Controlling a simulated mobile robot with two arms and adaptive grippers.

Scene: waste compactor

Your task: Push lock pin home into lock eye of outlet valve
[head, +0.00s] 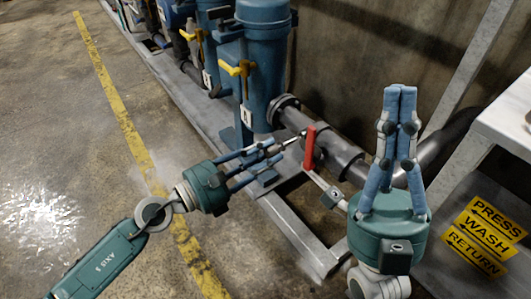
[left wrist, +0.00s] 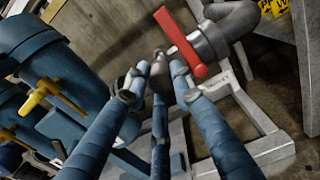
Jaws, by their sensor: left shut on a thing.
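My left gripper (head: 272,151) reaches in from the left and is shut on a slim metal pin (head: 290,143). The pin's end sticks out past the fingertips towards the red valve handle (head: 310,148). In the left wrist view the fingertips close around the small metal piece (left wrist: 159,58), just short of the red handle (left wrist: 180,43). The lock eye is too small to make out, so I cannot tell whether the pin is in it. My right gripper (head: 401,90) points up at the right, with its fingers together and empty.
A grey outlet pipe (head: 335,154) runs behind the handle from a blue vessel (head: 264,65) with a yellow handle (head: 238,68). A steel frame (head: 300,240) lies below. Yellow signs (head: 485,230) are at the right. The floor at left is open.

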